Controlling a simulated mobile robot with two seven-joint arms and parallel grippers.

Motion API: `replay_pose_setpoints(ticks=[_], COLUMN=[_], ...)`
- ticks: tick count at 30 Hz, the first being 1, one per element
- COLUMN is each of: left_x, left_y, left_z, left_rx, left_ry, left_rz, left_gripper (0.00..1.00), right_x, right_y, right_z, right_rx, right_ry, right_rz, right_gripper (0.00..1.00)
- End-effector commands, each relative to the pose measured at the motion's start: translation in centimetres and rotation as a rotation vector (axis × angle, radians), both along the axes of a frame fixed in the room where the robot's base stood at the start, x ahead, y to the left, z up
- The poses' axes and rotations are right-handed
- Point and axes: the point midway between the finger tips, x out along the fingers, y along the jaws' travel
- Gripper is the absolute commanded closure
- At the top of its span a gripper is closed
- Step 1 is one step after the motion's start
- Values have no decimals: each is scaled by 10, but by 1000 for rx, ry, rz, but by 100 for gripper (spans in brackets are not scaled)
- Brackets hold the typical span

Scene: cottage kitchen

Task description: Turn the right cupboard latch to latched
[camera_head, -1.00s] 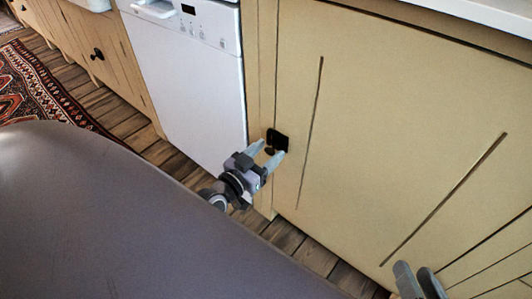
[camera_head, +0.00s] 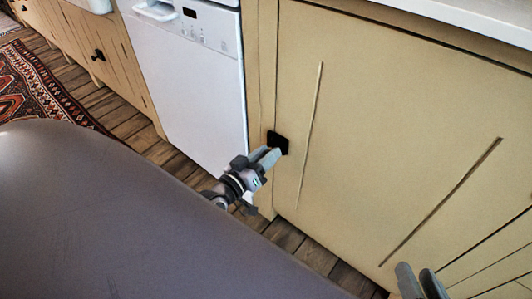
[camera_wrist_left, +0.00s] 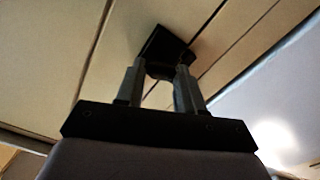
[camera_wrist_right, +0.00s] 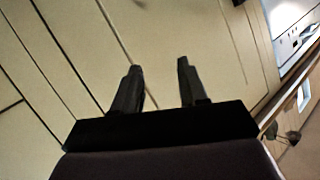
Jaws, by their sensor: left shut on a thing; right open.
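The right cupboard latch (camera_head: 279,141) is a small black plate with a knob, at the left edge of the cream cupboard door (camera_head: 390,140). My left gripper (camera_head: 268,156) is at the latch with its fingers closed together on the knob, which they mostly hide. In the left wrist view the latch (camera_wrist_left: 166,46) sits at the tips of the fingers (camera_wrist_left: 160,78). My right gripper (camera_head: 418,278) is at the lower right, open and empty, in front of the cupboard.
A white dishwasher (camera_head: 190,80) stands left of the cupboard. Another cupboard with a black knob (camera_head: 98,54) is further left. A patterned rug (camera_head: 45,100) lies on the wooden floor. A pale worktop (camera_head: 480,18) runs above the cupboard.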

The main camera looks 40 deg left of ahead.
Motion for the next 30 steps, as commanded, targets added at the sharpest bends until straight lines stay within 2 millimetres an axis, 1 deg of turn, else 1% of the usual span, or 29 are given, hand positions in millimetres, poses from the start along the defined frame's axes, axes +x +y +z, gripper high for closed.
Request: replay_pose_setpoints(ticks=[8,19,30], left_x=[0,0,0], left_y=[1,2,2], left_z=[-1,-3,-5], left_rx=[-262,-614,-936], left_ry=[22,50,75], left_rz=[-1,0,-1], left_gripper=[93,93,93], right_x=[-5,-5,-4], right_y=[-4,-3,2], right_z=[-7,-7,-3], right_rx=[-20,-18,11], right_ry=[19,17,7], right_rz=[-9,-8,4], right_gripper=[57,57,57])
